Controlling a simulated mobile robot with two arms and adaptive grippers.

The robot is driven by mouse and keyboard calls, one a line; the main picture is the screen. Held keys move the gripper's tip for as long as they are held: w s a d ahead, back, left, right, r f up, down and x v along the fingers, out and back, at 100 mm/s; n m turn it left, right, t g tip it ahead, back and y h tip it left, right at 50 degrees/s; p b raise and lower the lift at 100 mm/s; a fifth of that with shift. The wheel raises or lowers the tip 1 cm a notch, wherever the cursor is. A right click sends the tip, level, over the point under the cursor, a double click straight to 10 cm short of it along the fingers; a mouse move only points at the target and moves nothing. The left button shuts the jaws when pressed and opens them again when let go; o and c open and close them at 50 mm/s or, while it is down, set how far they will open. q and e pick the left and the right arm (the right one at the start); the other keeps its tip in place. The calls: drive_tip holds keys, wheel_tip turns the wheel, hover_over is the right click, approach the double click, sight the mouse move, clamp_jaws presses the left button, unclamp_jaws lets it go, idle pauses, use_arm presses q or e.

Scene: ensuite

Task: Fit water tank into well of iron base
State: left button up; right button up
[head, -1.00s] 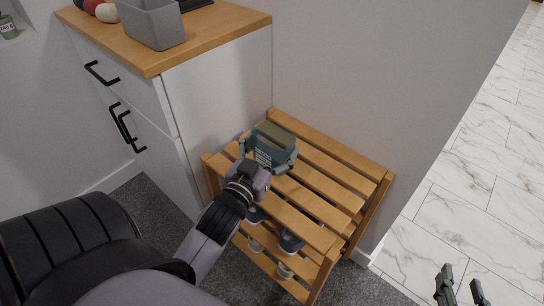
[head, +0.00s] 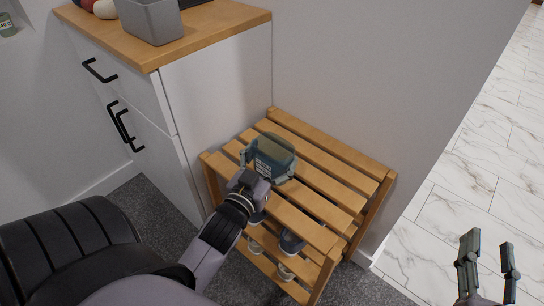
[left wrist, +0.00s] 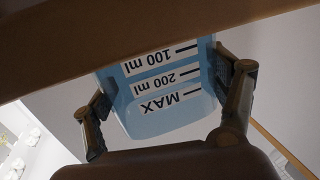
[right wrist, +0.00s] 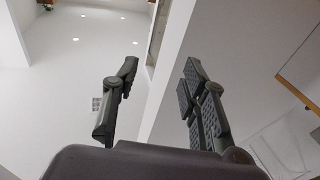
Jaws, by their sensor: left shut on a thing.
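The water tank (head: 272,160) is a small blue-green translucent box with a white label on its side. My left gripper (head: 267,163) is shut on it, one finger on each side, over the slatted wooden rack. I cannot tell whether the tank touches the slats. In the left wrist view the tank (left wrist: 165,95) shows upside-down 100 ml, 200 ml and MAX marks between the fingers. My right gripper (head: 489,245) is open and empty at the lower right; its spread fingers also show in the right wrist view (right wrist: 158,80). I do not see the iron base in these views.
The wooden rack (head: 335,171) stands against the wall beside a white cabinet (head: 215,110). Shoes (head: 291,242) sit on its lower shelf. A grey bin (head: 150,20) stands on the cabinet top. Marble floor (head: 440,170) at the right is clear.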

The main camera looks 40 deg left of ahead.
use_arm(q)
drive_tip(key=shift+f, duration=0.15)
drive_tip(key=o, duration=1.5)
drive_tip(key=shift+c, duration=0.2)
